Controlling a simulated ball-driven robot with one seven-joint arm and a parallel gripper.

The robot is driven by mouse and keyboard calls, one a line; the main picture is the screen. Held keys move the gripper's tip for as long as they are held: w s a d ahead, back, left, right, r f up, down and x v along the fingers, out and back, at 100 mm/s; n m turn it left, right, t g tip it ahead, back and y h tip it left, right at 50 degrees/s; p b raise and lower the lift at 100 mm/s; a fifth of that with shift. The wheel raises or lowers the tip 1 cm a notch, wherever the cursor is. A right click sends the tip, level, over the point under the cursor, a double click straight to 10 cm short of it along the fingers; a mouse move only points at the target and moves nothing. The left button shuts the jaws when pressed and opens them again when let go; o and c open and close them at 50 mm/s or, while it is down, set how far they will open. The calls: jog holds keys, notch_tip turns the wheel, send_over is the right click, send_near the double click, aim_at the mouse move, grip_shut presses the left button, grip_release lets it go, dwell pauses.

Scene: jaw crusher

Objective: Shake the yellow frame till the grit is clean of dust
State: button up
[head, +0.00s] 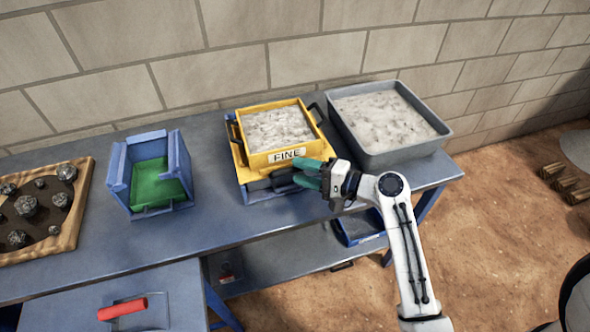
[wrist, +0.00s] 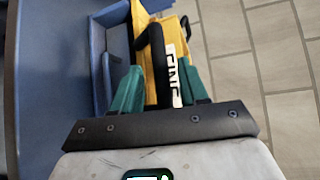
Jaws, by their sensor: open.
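The yellow frame (head: 304,152) carries a "FINE" label and is filled with pale grey grit (head: 277,129). It sits on a blue stand (head: 243,188) on the bench, with a black handle on its near side and another at its far right. My gripper (head: 302,174) is at the near side, by the near handle. In the wrist view, the black handle (wrist: 159,65) stands between my two green fingers, with the yellow frame (wrist: 140,20) beyond. The fingers are apart. I cannot tell whether either finger touches the handle.
A grey tray (head: 443,133) of pale grit stands close to the right. A blue bin (head: 117,168) with a green floor and a wooden tray (head: 78,205) of dark rocks stand to the left. Bare bench (head: 215,185) lies between bin and stand. A brick wall is behind.

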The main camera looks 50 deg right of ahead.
jog(key=b+v, duration=0.1)
jog(key=v, duration=0.7)
jog(key=shift+a, duration=0.1)
